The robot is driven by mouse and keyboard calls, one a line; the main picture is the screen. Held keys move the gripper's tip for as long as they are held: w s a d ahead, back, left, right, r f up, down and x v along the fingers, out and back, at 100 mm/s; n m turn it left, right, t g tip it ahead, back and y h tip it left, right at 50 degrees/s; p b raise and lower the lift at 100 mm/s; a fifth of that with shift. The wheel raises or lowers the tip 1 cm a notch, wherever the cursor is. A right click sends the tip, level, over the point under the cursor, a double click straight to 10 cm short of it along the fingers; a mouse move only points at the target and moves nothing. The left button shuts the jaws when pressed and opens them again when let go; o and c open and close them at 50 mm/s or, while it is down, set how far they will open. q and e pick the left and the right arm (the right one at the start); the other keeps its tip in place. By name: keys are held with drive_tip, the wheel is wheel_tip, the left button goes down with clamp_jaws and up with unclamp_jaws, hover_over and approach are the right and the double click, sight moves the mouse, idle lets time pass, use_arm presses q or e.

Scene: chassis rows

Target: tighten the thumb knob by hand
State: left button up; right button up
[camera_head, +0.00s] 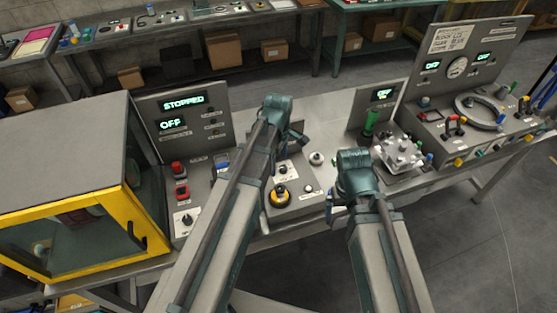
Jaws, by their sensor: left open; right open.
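Several knobs stand on the bench panel, and I cannot tell for sure which is the thumb knob. A black knob with a yellow ring (279,197) sits between my two arms. A pale round knob (316,158) is behind it, and a small knob (308,189) is to its right. My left gripper (298,139) is open above the panel's back part, its fingers partly hidden by its wrist. My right gripper (333,207) is open at the panel's right side, apart from the yellow-ringed knob; its fingers show only in small part.
A yellow-framed grey enclosure (75,175) stands at the left beside a display panel (185,115) reading STOPPED and OFF. A metal fixture with pale knobs (402,153) and a green cylinder (370,122) are at the right. A gauge console (465,75) stands beyond.

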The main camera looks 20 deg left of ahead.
sight(279, 184)
use_arm(q)
drive_tip(key=shift+f, duration=0.1)
wheel_tip(279, 184, down, 14)
drive_tip(key=b, duration=1.4)
drive_tip(key=shift+r, duration=0.2)
drive_tip(key=c, duration=1.3)
drive_tip(key=m, duration=0.4)
drive_tip(key=shift+w+m, duration=0.1)
drive_tip(key=shift+m, duration=0.8)
